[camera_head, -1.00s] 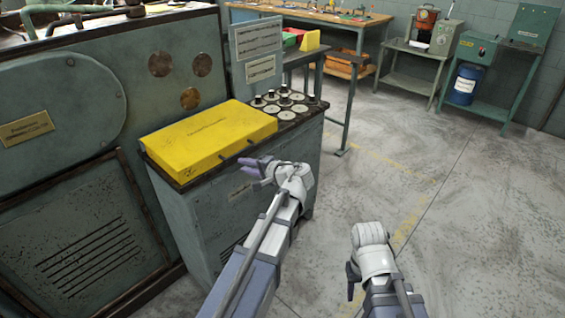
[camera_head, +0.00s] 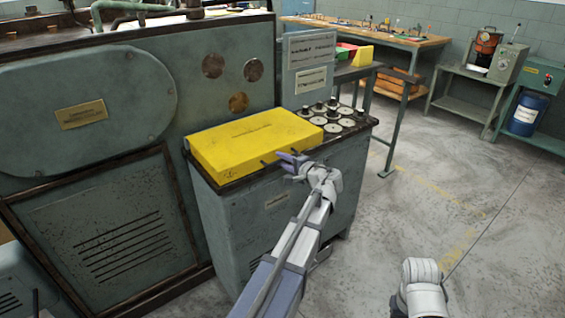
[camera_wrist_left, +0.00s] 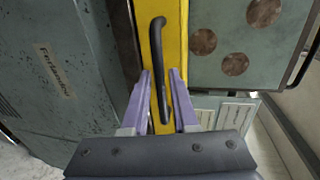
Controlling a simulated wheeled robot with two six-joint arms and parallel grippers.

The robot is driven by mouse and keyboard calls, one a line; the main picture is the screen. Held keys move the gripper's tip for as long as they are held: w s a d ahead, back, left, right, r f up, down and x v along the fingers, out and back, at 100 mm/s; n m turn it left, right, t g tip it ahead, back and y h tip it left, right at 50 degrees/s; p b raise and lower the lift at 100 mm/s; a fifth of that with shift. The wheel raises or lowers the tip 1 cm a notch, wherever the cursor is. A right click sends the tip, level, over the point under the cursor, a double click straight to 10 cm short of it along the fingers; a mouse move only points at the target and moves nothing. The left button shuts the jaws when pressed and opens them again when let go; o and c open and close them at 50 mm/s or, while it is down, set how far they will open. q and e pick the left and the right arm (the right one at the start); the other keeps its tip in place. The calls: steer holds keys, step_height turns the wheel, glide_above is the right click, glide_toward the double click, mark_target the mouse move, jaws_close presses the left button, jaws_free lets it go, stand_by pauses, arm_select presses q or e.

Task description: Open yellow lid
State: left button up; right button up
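The yellow lid (camera_head: 255,141) lies flat and closed on top of a grey-green cabinet (camera_head: 277,215). Small dark handle ends show at its front right edge in the head view. In the left wrist view the yellow face (camera_wrist_left: 177,35) carries a black bar handle (camera_wrist_left: 157,60). My left gripper (camera_head: 290,158) is at the front edge of the lid. In the left wrist view its purple fingers (camera_wrist_left: 162,75) are spread, one on each side of the handle, and do not appear closed on it. My right wrist shows at the lower right of the head view; its fingers do not show.
Several round metal parts (camera_head: 338,117) stand on the cabinet top right of the lid. A sign panel (camera_head: 309,65) rises behind them. A large green machine (camera_head: 90,110) stands at the left. The floor to the right is clear.

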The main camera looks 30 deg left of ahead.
arm_select(q)
steer(key=shift+w+a, duration=0.1)
steer(key=shift+a, duration=0.1)
jaws_close()
stand_by(1.4)
